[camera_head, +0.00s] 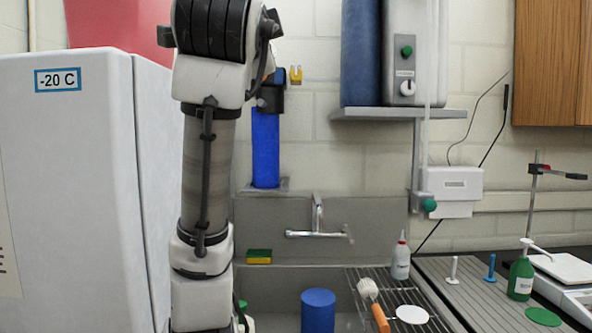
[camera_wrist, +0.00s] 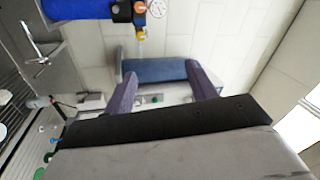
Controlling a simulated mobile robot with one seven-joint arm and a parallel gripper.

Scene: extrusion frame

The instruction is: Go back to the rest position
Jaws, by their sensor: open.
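My gripper (camera_wrist: 160,70) shows in the wrist view with its two purple fingers spread apart. Nothing sits between them. Behind the fingers, some way off, is a blue cylinder (camera_wrist: 155,72) on the wall unit. In the head view my arm stands upright left of the middle, in front of the sink area. My gripper cannot be made out in that view.
A white freezer (camera_head: 70,180) stands close on the left. A sink holds a blue cup (camera_head: 318,310), with a tap (camera_head: 317,232) behind. A brush (camera_head: 374,303) lies on the drying rack. A wall shelf (camera_head: 398,114) juts out. A green bottle (camera_head: 521,278) stands right.

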